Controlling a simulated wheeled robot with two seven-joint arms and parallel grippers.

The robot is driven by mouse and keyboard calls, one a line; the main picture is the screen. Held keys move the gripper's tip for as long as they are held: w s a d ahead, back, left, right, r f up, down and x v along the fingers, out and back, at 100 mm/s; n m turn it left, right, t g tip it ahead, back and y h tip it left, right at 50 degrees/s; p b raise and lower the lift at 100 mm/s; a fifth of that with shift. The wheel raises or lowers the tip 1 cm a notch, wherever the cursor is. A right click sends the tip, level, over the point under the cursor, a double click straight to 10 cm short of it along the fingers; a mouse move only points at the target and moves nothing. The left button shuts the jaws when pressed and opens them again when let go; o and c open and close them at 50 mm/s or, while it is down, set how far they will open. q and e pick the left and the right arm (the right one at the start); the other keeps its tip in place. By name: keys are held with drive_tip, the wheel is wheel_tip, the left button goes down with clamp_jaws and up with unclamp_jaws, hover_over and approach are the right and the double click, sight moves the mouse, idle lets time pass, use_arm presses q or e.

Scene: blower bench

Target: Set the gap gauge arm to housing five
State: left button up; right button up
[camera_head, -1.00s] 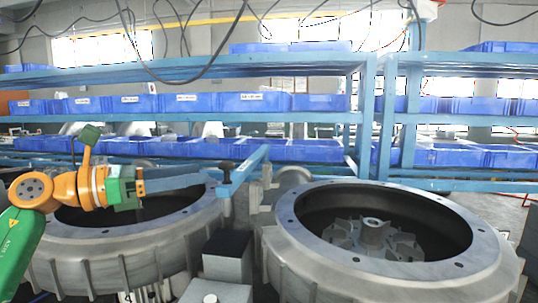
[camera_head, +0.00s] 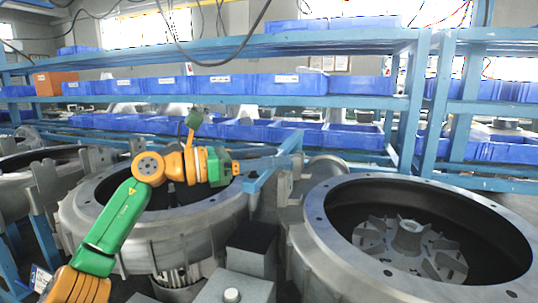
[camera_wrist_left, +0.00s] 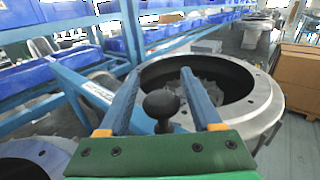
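The gap gauge arm (camera_head: 262,180) is a blue bar standing between two round grey housings. In the left wrist view the gauge arm (camera_wrist_left: 98,92) runs diagonally, with a black ball knob (camera_wrist_left: 160,104) near its end. The right housing (camera_head: 318,235) has a finned impeller inside. My right gripper is out of view.
My left arm crosses above the left housing (camera_head: 150,240). A dark-topped block (camera_head: 252,240) stands between the housings. Blue shelves with blue bins (camera_head: 290,84) run behind. Cardboard boxes (camera_wrist_left: 298,72) show at right in the left wrist view.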

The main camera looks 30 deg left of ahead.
use_arm(q)
drive_tip(key=shift+s, duration=0.15)
clamp_jaws()
drive_tip(key=shift+r, duration=0.1)
idle(0.9)
